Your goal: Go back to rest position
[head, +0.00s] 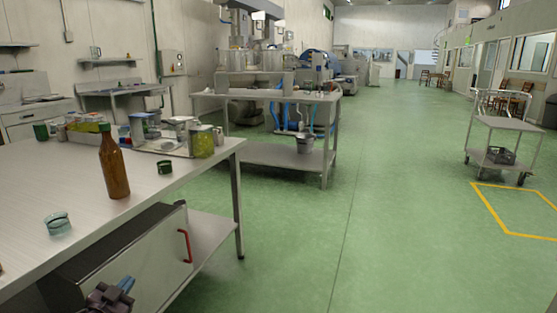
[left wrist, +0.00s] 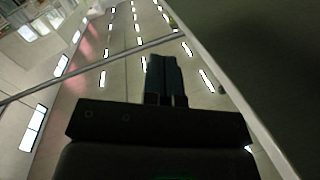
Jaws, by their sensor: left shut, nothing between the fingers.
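My left gripper (head: 124,286) shows at the bottom left of the head view, low in front of the steel cabinet under the near table. In the left wrist view its two dark fingers (left wrist: 166,80) lie together, shut with nothing between them. That view looks up toward ceiling lights, with a dark slanting surface on the right. My right gripper is in neither view.
A trolley (head: 505,130) stands far right. Green floor (head: 370,230) is clear.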

